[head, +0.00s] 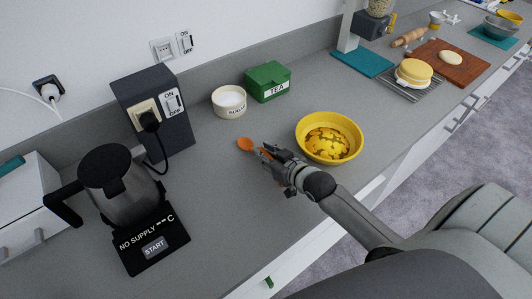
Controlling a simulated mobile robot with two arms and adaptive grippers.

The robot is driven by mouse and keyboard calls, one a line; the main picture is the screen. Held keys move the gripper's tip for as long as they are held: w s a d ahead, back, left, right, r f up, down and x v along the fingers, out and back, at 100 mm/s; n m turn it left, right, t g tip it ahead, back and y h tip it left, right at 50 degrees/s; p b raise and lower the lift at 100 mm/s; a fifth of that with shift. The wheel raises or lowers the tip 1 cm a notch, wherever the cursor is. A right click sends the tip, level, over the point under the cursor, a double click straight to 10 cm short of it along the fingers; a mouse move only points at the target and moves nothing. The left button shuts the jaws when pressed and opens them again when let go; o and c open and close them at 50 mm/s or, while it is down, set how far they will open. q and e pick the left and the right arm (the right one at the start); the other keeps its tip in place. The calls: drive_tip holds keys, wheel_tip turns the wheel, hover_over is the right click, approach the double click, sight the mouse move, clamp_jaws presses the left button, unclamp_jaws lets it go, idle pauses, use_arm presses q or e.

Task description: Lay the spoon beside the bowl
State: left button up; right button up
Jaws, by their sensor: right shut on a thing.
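An orange spoon (245,144) shows its bowl end just left of my right gripper's fingertips, over the grey counter. My right gripper (264,154) is shut on the spoon, and its fingers hide most of the handle. I cannot tell whether the spoon touches the counter. The yellow bowl (352,119) stands upright on the counter, to the right of the gripper and a little apart from it. It holds yellow and brown food. My left gripper is not in view.
A white sugar pot (229,102) and a green tea box (267,81) stand behind the spoon. A kettle (120,187) on a black base is at the left. The counter (232,187) in front of the spoon is clear. Its front edge runs below the bowl.

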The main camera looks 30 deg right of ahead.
drive_tip(key=shift+f, duration=0.15)
drive_tip(key=o, duration=1)
drive_tip(key=shift+r, duration=0.2)
drive_tip(key=shift+s, duration=0.35)
drive_tip(key=shift+b+v, duration=0.9)
drive_tip(key=shift+v, duration=4.75)
drive_tip(key=shift+d+r, duration=0.1)
